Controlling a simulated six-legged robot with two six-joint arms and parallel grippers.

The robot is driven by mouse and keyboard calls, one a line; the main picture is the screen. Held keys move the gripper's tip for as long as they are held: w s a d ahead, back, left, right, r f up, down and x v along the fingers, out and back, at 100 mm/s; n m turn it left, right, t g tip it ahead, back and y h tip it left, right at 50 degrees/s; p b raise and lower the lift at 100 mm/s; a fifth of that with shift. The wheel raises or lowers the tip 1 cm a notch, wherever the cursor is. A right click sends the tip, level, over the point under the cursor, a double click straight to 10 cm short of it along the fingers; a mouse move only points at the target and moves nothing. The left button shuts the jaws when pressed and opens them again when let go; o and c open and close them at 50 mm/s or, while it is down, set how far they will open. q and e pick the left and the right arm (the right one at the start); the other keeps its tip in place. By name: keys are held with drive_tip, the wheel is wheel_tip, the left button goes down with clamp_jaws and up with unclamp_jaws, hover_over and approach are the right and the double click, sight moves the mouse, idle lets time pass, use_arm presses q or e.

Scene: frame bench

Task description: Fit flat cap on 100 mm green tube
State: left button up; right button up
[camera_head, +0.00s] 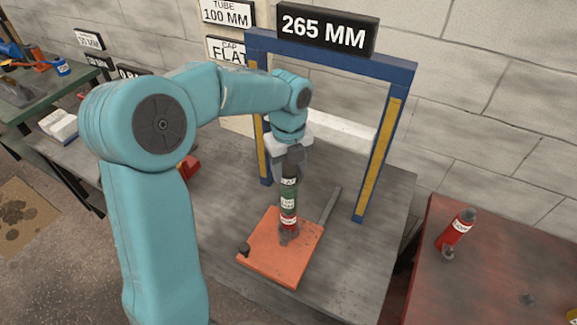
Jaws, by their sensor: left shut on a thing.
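A green tube (288,198) with a white label stands upright above a red section (288,218) on the orange plate (262,262). A dark cap (289,181) with a small white label is at the top of this stack, in line with the green tube. I cannot tell whether it is fully seated. My left gripper (289,168) comes down from above and is shut on the dark cap. The gripper partly hides the cap's top. My right gripper is not in view.
A blue gate (402,75) with yellow strips and a "265 MM" sign (328,29) stands behind the stack. A grey bar (330,205) lies beside the plate. Signs on the wall read "TUBE 100 MM" and "CAP FLAT".

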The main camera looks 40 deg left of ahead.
sight(288, 177)
use_arm(q)
drive_tip(key=shift+f+b, duration=1)
drive_tip(key=shift+f, duration=0.55)
drive_tip(key=o, duration=1.2)
drive_tip(key=shift+r, duration=0.1)
drive_tip(key=shift+r, duration=0.1)
wheel_tip(288, 177, up, 16)
drive_tip(key=shift+p, duration=0.45)
drive_tip(key=shift+s, duration=0.2)
